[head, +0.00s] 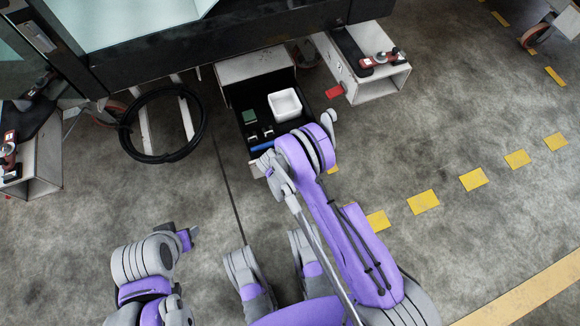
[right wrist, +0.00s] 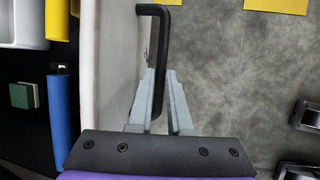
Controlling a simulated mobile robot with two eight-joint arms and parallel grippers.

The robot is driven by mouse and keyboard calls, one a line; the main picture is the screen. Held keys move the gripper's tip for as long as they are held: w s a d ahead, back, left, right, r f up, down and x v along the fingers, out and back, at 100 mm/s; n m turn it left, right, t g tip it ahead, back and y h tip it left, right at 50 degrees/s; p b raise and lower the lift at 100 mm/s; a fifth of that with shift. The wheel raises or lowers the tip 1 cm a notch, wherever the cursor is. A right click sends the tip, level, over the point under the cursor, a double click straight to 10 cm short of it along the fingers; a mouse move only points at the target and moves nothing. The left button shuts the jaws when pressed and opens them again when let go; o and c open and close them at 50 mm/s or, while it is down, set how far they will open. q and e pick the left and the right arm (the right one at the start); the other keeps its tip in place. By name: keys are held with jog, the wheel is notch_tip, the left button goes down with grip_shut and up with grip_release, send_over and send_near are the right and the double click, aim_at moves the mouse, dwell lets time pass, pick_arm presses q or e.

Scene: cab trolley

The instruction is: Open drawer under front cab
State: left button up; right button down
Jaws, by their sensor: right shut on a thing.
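The drawer (head: 262,88) under the front cab stands pulled out, with its dark inside showing. It holds a white bin (head: 285,104), a green box (head: 249,117) and a blue object (head: 262,146). In the right wrist view the drawer's pale front wall (right wrist: 104,60) carries a black bar handle (right wrist: 155,10). My right gripper (right wrist: 160,73) is shut on this handle, one finger on each side of the bar. In the head view my right arm hides most of the handle. My left gripper (head: 188,237) is low at the left, away from the drawer; its jaws are not clear.
A black cable loop (head: 162,158) hangs left of the drawer. A white box-shaped step (head: 375,82) with red and grey fittings stands at the right. Yellow dashes (head: 423,201) mark the grey floor, which is clear at the right.

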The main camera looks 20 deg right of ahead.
jog(key=shift+s, duration=0.15)
jog(key=c, duration=0.8)
grip_release()
jog(key=shift+c, duration=0.2)
jog(key=p+v, duration=0.2)
jog(key=v, duration=0.8)
jog(key=shift+a+r+p, duration=0.2)
jog(key=shift+r+p, duration=0.15)
